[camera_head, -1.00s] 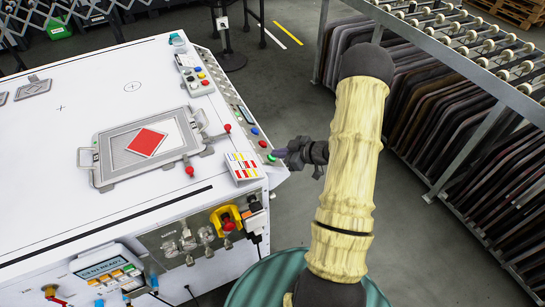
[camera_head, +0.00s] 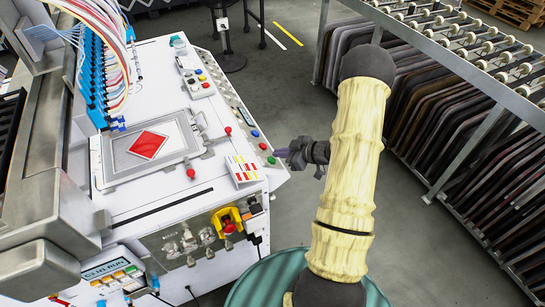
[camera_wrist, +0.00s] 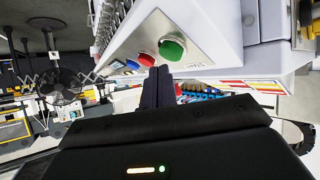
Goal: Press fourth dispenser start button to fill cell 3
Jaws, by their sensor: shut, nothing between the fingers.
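A green button (camera_head: 271,160) sits at the near end of the control strip on the table's right edge; a red button (camera_head: 262,146) and a blue button (camera_head: 254,132) are farther up. My gripper (camera_head: 277,153) is shut and empty, its tips just right of the green button. In the wrist view, the shut fingers (camera_wrist: 158,72) point toward the green button (camera_wrist: 172,48), with a small gap apparent. The framed plate (camera_head: 112,168) with a red diamond (camera_head: 149,145) lies on the table. A gantry (camera_head: 45,160) with blue nozzles (camera_head: 95,75) stands over the table's left part. Which cell is 3 is unclear.
The small display (camera_head: 107,268) is lit, its text only partly legible. A yellow-ringed red knob (camera_head: 228,225) sits on the table's front. A rack (camera_head: 440,100) of dark panels with rollers stands right. Floor between table and rack is clear.

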